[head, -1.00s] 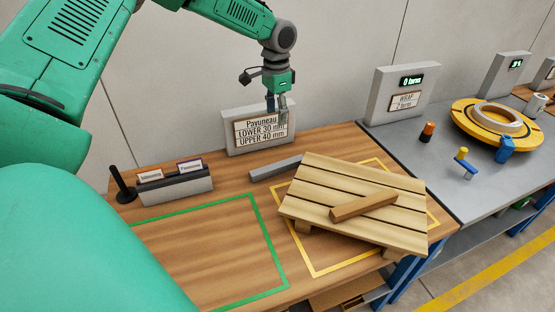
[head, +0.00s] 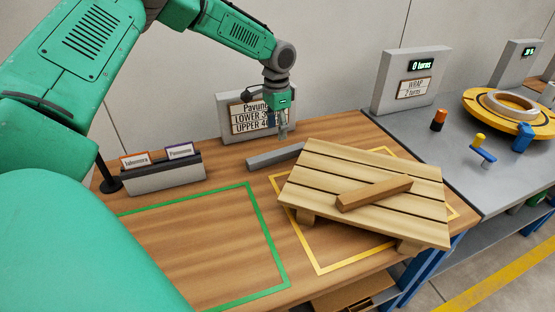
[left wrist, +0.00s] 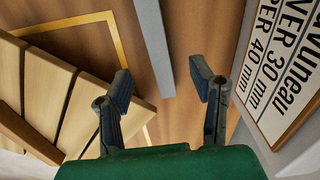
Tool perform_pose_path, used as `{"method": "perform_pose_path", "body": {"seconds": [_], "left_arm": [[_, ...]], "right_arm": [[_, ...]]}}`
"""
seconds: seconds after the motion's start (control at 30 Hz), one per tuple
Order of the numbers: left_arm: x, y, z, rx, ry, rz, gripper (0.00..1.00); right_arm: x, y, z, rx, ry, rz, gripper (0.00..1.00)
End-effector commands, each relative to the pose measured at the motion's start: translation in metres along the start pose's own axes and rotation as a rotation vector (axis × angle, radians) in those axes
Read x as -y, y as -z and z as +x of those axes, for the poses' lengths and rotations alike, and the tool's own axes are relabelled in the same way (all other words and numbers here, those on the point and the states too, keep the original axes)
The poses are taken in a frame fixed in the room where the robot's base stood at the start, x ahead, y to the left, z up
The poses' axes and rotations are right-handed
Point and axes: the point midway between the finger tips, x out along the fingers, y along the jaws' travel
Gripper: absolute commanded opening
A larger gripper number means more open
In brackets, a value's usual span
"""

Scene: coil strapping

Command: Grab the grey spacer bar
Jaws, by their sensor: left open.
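The grey spacer bar (head: 274,157) lies on the wooden table behind the pallet, in front of the sign, in the head view. In the left wrist view the bar (left wrist: 152,45) runs from the top edge down to a point ahead of and between the fingers. My left gripper (head: 283,132) is open and empty, pointing down above the table near the bar's right end. Its two spread fingers show in the left wrist view (left wrist: 163,88), not touching the bar. My right gripper is not in view.
A wooden pallet (head: 310,190) with a brown wooden bar (head: 374,193) on it stands right of the grey bar. A sign (head: 229,125) stands close behind my gripper. A card holder (head: 163,180) sits at the left. The green-outlined area (head: 263,228) is clear.

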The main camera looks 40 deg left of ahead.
Motion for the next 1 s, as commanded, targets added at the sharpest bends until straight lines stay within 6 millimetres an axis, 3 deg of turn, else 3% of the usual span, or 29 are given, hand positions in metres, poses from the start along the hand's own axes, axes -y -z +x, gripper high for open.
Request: {"method": "perform_pose_path", "body": {"seconds": [0.13, 0.43, 0.7, 1.0], "left_arm": [[-0.001, 0.000, 0.030, 0.002, 0.000, 0.000, 0.50], [-0.001, -0.001, 0.054, 0.001, -0.001, -0.001, 0.50], [-0.001, -0.004, 0.093, 0.000, 0.000, -0.001, 0.50], [-0.002, -0.003, 0.097, -0.001, 0.001, -0.001, 0.50]], "right_arm": [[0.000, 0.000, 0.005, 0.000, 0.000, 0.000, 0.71], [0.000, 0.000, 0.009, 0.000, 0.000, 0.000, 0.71], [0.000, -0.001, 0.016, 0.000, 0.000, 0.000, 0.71], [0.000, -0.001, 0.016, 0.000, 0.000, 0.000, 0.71]]}}
